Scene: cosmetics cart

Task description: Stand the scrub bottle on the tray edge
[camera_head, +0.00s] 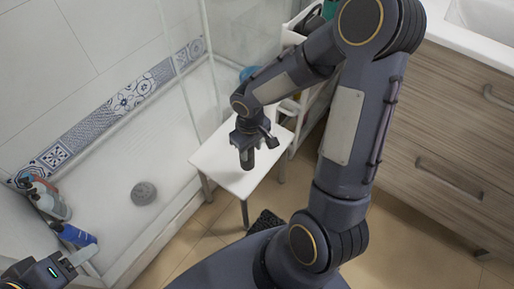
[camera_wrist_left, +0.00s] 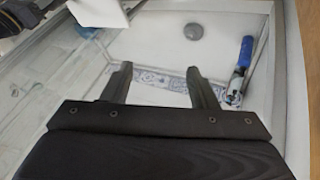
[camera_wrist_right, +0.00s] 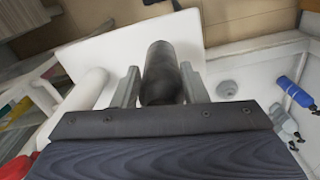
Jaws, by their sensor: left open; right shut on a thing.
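A dark cylindrical bottle (camera_wrist_right: 162,72), which I take to be the scrub bottle, is between the fingers of my right gripper (camera_head: 247,143). The gripper is shut on it. In the head view the bottle (camera_head: 247,160) hangs over the white stool top (camera_head: 215,160); I cannot tell whether they touch. Its label is not visible. My left gripper (camera_wrist_left: 160,85) is open and empty above the white shower tray (camera_wrist_left: 150,45). The shower tray (camera_head: 115,190) lies left of the stool in the head view, and its raised edge (camera_head: 170,225) runs along the floor side.
A blue bottle (camera_head: 75,235) and several pale bottles (camera_head: 45,200) are at the tray's left end. A white cart (camera_head: 310,100) stands behind the stool. A wooden cabinet (camera_head: 450,150) is at the right. The tray is bare around its grey drain (camera_head: 144,193).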

